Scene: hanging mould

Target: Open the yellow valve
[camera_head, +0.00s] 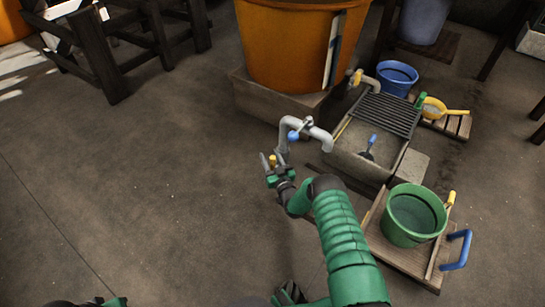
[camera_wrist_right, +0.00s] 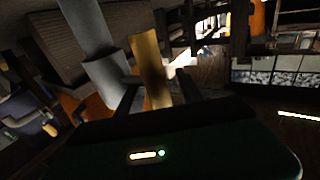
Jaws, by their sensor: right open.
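The yellow valve handle (camera_head: 273,160) is small and upright beside the lower end of a bent grey pipe (camera_head: 318,134) in the head view. My right gripper (camera_head: 270,158) is open at this handle. In the right wrist view the yellow handle (camera_wrist_right: 150,68) stands between the two dark fingers of my right gripper (camera_wrist_right: 158,88), and the grey pipe (camera_wrist_right: 107,75) is just left of it. I cannot tell whether a finger touches the handle.
A blue handle (camera_head: 293,136) sits on the same pipe. Behind is an orange vat (camera_head: 290,45); to the right are a stone basin (camera_head: 360,164), a green bucket (camera_head: 412,215) and a blue bucket (camera_head: 397,77).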

